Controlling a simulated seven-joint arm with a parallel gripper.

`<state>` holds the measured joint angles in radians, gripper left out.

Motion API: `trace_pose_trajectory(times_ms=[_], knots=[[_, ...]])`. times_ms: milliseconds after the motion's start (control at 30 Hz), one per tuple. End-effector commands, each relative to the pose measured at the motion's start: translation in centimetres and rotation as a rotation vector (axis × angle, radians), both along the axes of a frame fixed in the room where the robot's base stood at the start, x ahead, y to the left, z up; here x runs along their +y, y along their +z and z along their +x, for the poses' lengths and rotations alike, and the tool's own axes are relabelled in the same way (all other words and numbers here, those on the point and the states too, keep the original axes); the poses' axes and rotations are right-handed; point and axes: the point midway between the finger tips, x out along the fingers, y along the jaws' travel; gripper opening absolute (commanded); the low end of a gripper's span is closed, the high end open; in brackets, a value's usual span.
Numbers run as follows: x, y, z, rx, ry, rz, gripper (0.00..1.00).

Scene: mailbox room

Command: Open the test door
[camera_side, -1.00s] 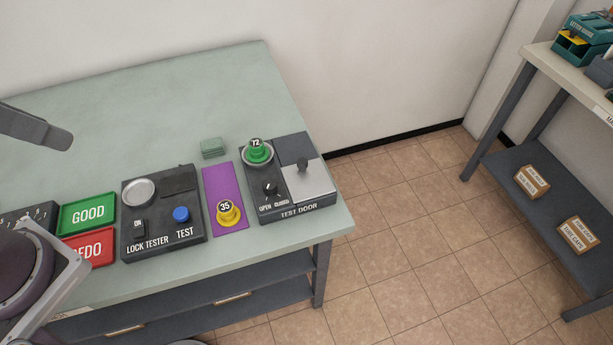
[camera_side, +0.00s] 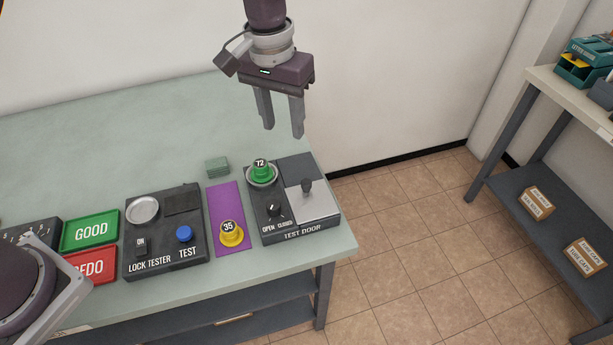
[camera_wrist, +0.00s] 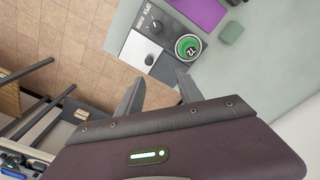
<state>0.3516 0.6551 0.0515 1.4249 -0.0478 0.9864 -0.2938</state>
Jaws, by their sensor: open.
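The test door unit (camera_side: 294,234) is a dark box at the right end of the bench. Its light grey door plate (camera_side: 318,206) lies flat and carries a dark upright knob (camera_side: 306,186). An open/closed dial (camera_side: 273,209) sits at its front left. A green lock piece marked 72 (camera_side: 261,168) stands in a round socket behind the dial. My gripper (camera_side: 283,132) is open and empty in the air above and behind the unit, pointing down. In the wrist view the unit's knob (camera_wrist: 150,58) and the green piece (camera_wrist: 190,50) show beyond my fingertips (camera_wrist: 158,88).
A purple mat (camera_side: 226,199) with a yellow piece marked 35 (camera_side: 231,233) lies left of the unit. The lock tester (camera_side: 160,262), green tray (camera_side: 89,232) and red tray (camera_side: 88,266) stand farther left. A small green block (camera_side: 217,167) lies behind the mat. A shelf (camera_side: 513,193) stands at right.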

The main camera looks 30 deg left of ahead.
Motion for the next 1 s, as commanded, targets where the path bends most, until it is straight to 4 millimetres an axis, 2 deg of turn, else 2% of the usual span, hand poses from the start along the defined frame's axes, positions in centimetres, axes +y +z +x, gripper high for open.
trace_pose_trajectory(times_ms=[33,100,233,500,667,900,933,1000], knots=[[-1.4,-2.9,0.8,0.028,-0.006,0.012,0.43],[-2.7,-5.7,1.4,0.052,-0.006,0.022,0.43],[-3.8,-8.4,1.7,0.070,-0.007,0.032,0.43],[-3.7,-13.3,1.7,0.074,-0.006,0.033,0.43],[-3.7,-15.0,1.7,0.071,-0.007,0.032,0.43],[-3.7,-15.2,1.8,0.070,-0.007,0.032,0.43],[-3.7,-15.2,1.8,0.070,-0.007,0.032,0.41],[-3.7,-15.2,1.8,0.070,-0.007,0.032,0.28]])
